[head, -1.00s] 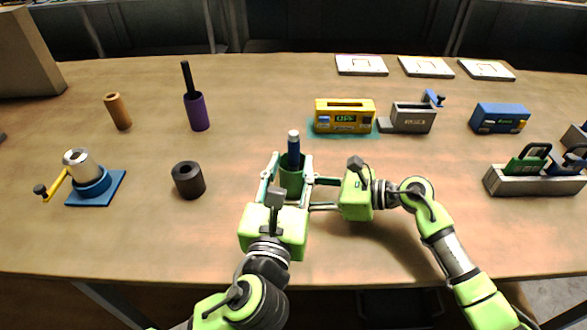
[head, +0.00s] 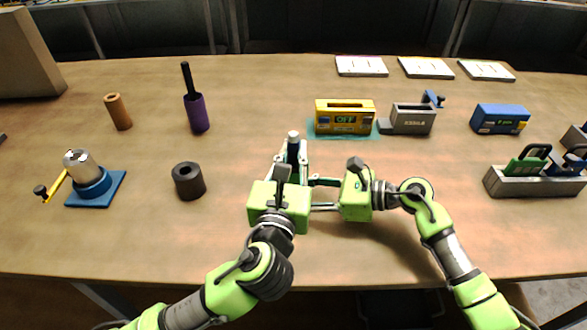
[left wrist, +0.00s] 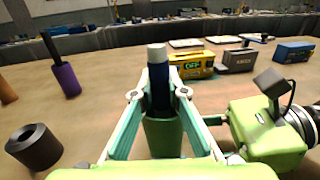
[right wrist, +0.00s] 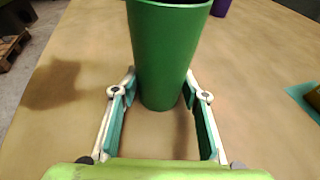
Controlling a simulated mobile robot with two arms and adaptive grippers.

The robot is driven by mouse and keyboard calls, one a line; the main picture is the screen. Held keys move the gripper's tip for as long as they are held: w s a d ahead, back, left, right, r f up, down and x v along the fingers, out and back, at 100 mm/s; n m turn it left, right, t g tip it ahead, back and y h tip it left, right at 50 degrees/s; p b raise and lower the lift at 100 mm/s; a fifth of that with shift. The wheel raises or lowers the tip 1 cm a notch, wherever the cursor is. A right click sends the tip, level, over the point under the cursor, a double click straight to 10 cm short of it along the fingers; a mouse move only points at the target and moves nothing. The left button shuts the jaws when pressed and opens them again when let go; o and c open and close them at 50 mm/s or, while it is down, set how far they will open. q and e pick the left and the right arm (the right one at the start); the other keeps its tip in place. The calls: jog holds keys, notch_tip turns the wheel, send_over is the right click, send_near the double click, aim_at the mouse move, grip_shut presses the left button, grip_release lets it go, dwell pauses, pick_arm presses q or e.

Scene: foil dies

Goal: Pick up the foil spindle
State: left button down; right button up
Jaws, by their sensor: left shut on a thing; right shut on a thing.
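A dark blue rod with a pale tip, which looks like the foil spindle (head: 293,146), stands upright in a green cup. It shows closer in the left wrist view (left wrist: 160,88), its lower end hidden in the green cup (left wrist: 163,138). My left gripper (head: 292,165) is shut on the spindle just above the cup; its fingers (left wrist: 159,96) lie on both sides of the rod. My right gripper (right wrist: 158,85) is shut on the green cup (right wrist: 167,45) from the right, near its lower end. In the head view, my left gripper hides most of the cup.
On the left are a black hollow cylinder (head: 188,181), a purple holder with a black rod (head: 197,112), a brown cylinder (head: 118,111) and a cranked device (head: 90,180). Behind are a yellow box (head: 344,116), a grey device (head: 412,118) and a blue box (head: 499,118). The front table is clear.

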pick_arm(q)
jog(key=shift+r, duration=0.1)
notch_tip(320, 180, up, 18)
dwell(0.5)
pick_arm(e)
jog(key=o, duration=0.9)
